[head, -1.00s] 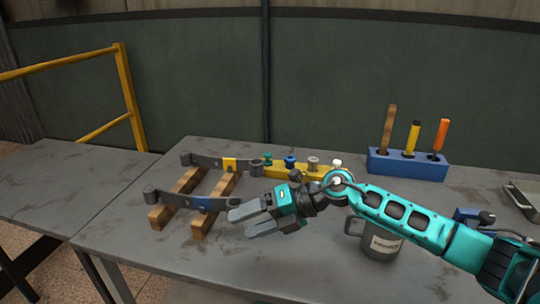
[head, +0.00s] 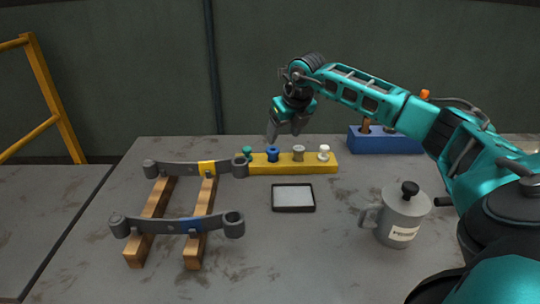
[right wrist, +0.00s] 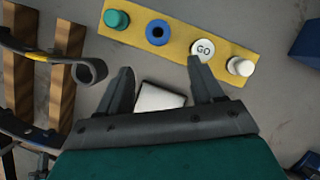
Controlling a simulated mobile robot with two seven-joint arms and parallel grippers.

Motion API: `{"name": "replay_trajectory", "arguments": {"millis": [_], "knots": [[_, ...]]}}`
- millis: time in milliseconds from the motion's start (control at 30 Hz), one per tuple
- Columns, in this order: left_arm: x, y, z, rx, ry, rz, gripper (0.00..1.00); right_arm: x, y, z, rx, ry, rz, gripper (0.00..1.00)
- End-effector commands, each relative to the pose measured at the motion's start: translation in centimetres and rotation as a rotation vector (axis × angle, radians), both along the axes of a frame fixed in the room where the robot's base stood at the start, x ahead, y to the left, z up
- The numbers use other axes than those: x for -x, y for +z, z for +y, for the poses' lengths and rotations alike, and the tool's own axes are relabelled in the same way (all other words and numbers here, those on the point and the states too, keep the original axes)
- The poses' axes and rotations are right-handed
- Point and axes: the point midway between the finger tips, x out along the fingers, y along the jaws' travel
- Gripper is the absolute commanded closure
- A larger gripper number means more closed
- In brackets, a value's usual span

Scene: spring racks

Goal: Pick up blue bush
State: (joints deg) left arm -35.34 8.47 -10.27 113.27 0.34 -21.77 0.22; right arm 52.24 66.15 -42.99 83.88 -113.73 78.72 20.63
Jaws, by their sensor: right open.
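In the right wrist view the blue bush (right wrist: 158,32) shows a dark round hole, beyond and between the fingers. My right gripper (head: 283,140) is open and empty, pointing down above the strip, near the blue bush; I see no contact. It also shows in the right wrist view (right wrist: 160,80). My left gripper is not in view.
Two leaf springs (head: 180,224) lie across wooden bars (head: 150,225) at left. A shallow tray (head: 293,197) lies before the strip. A grey mug-like pot (head: 402,215) stands at right, and a blue tool block (head: 365,142) behind. The front middle table is clear.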

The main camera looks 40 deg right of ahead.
Motion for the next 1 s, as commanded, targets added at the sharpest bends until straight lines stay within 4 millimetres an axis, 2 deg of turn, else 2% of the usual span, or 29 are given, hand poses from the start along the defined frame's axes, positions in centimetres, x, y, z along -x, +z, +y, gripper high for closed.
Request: {"name": "replay_trajectory", "arguments": {"millis": [33, 133, 367, 700, 1000], "knots": [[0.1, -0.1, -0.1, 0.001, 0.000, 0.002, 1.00, -0.4, -1.1, 0.0, -0.003, 0.000, 0.003, 0.33], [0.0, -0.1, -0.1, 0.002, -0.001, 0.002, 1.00, -1.0, -2.4, -0.1, -0.003, 0.001, 0.001, 0.33], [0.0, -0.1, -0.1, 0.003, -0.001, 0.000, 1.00, -1.7, -3.7, -0.2, -0.003, 0.001, 0.000, 0.33], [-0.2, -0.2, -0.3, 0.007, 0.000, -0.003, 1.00, -4.0, -7.3, -0.8, -0.004, 0.002, 0.000, 0.33], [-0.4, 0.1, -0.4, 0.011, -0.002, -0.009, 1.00, -4.2, -7.8, -0.9, -0.002, 0.003, -0.001, 0.33]]}}
